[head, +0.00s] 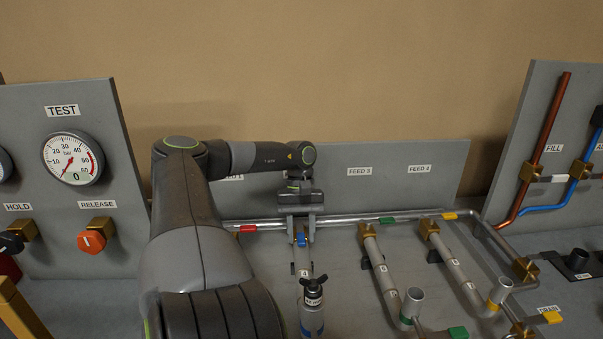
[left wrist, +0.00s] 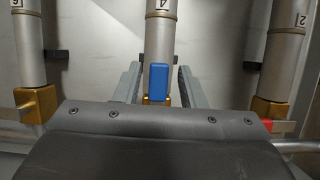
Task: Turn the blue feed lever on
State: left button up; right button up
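The blue feed lever (head: 301,240) is a small blue handle on a brass valve at the end of a grey pipe. In the left wrist view the lever (left wrist: 159,84) stands with its long side along the pipe. My left gripper (head: 302,232) reaches down over it from the back panel side. In the left wrist view the left gripper (left wrist: 157,90) is open, with one finger on each side of the lever and a visible gap to both. My right gripper is in neither view.
Neighbouring valves carry a red lever (head: 247,228), a green lever (head: 387,220) and a yellow lever (head: 449,216), turned across their pipes. A metal manifold pipe (head: 345,219) runs behind. A black-topped fitting (head: 313,288) stands in front on the blue-banded pipe.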

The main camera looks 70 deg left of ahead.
pick_arm(q)
jog(key=shift+o, duration=0.3)
jog(key=b+v, duration=0.3)
jog(key=v, duration=0.9)
notch_tip(320, 180, up, 5)
jog(key=p, duration=0.7)
send_over(300, 228)
jog(key=a, duration=0.2)
jog(key=shift+w, duration=0.3)
jog(key=shift+d+f, duration=0.1)
